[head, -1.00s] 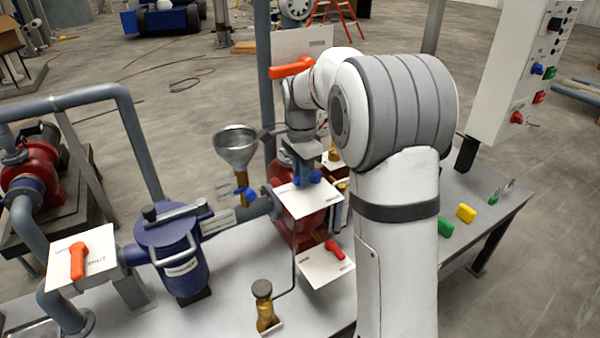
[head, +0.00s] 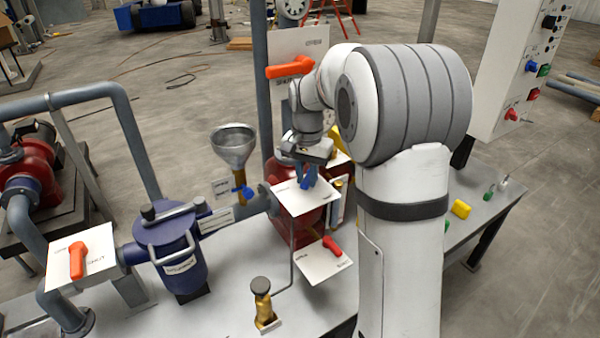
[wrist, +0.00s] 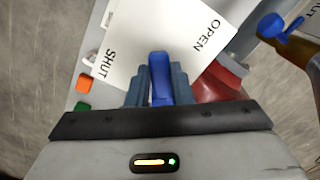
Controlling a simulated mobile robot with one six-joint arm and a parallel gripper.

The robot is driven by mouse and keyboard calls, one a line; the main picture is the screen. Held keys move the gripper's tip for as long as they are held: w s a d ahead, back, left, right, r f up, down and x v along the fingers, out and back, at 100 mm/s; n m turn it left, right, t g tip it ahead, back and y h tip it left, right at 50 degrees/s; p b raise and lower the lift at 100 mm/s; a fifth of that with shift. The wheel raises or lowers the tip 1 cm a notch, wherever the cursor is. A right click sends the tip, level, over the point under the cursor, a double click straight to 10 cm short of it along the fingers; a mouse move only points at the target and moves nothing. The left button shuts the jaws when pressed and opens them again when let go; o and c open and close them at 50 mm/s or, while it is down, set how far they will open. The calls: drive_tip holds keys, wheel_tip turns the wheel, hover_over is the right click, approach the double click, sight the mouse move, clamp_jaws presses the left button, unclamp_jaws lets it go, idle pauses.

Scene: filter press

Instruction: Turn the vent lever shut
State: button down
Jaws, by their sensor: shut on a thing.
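The blue vent lever (wrist: 158,80) sits over a white plate (wrist: 140,40) with SHUT printed at its left and OPEN at its upper right in the wrist view. The lever points between the two words there. My gripper (wrist: 159,84) is shut on the lever, with one grey-blue finger on each side. In the head view my gripper (head: 308,180) reaches down to the same plate (head: 300,203) in front of the red body (head: 285,228). The fingers and wrist partly hide the lever there.
A funnel (head: 233,148) with a small blue handle (head: 241,192) stands close on the left. A red lever (head: 332,246) on a lower plate is just below. An orange lever (head: 290,68) is behind, and another (head: 77,260) is at far left. A blue strainer (head: 178,255) stands left.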

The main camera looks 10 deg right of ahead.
drive_tip(key=shift+s+d+r+n+p, duration=0.2)
drive_tip(key=shift+d+n, duration=0.45)
drive_tip(key=shift+n, duration=1.15)
drive_tip(key=shift+w+d+f+n+p, duration=0.1)
drive_tip(key=shift+d+n+p, duration=0.35)
drive_tip(key=shift+n, duration=1.35)
drive_tip(key=shift+s+d+r+n+p, duration=0.1)
drive_tip(key=shift+d+n, duration=0.7)
drive_tip(key=shift+n, duration=1)
drive_tip(key=c, duration=1.7)
unclamp_jaws()
drive_tip(key=shift+w, duration=0.1)
drive_tip(key=o, duration=0.4)
drive_tip(key=shift+f, duration=0.15)
wheel_tip(320, 180, up, 8)
drive_tip(key=shift+f, duration=0.1)
